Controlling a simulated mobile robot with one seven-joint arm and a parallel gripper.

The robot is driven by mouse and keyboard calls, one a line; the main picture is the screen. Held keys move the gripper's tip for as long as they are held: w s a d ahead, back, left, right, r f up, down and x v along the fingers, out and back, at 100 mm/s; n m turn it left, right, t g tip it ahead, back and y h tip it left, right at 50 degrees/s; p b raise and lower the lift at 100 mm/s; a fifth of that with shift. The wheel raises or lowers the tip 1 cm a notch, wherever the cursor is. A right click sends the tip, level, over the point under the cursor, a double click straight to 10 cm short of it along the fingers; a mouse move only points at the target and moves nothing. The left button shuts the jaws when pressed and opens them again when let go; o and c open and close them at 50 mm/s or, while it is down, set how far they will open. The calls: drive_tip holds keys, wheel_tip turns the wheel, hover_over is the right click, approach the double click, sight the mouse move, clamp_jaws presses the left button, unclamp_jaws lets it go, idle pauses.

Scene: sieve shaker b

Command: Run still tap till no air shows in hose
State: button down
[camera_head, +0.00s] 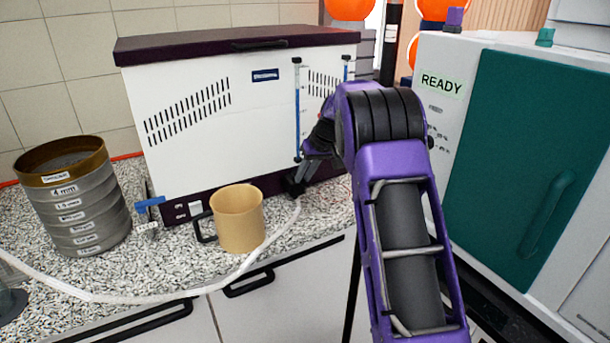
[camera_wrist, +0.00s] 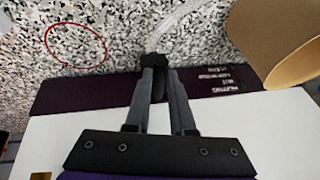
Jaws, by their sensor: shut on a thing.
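The still (camera_head: 215,105) is a white box with a dark lid and dark base on the counter. A pale hose (camera_head: 200,290) runs along the counter front and curves up to the still's base beside my gripper (camera_head: 295,187). In the wrist view, my gripper (camera_wrist: 157,70) is shut on a small dark tap-like part (camera_wrist: 154,60) at the still's base; the fingers partly hide it. A faint stretch of hose (camera_wrist: 185,35) shows beyond it. A blue lever (camera_head: 150,202) sits at the still's lower left. I cannot tell whether air is in the hose.
A tan mug (camera_head: 238,220) stands just left of my gripper, close to the hose. A sieve stack (camera_head: 85,215) stands at the left. A cabinet with a green door (camera_head: 525,150) and a READY label is at the right. A red loop (camera_wrist: 75,45) shows on the speckled counter.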

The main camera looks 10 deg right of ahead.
drive_tip(key=shift+s+a+m+t+h+p, duration=0.15)
drive_tip(key=shift+a+m+h, duration=0.3)
drive_tip(key=shift+m, duration=0.6)
drive_tip(key=shift+w+a+m+t+h+p, duration=0.1)
drive_tip(key=shift+a+m+t+h, duration=0.25)
drive_tip(key=shift+m, duration=0.65)
drive_tip(key=shift+s+a+m+t+h+p, duration=0.15)
drive_tip(key=shift+a+m+h, duration=0.35)
drive_tip(key=shift+m, duration=0.55)
drive_tip(key=shift+a, duration=0.1)
drive_tip(key=c, duration=0.8)
unclamp_jaws()
drive_tip(key=shift+o, duration=0.2)
drive_tip(key=v, duration=1.7)
drive_tip(key=shift+r, duration=0.25)
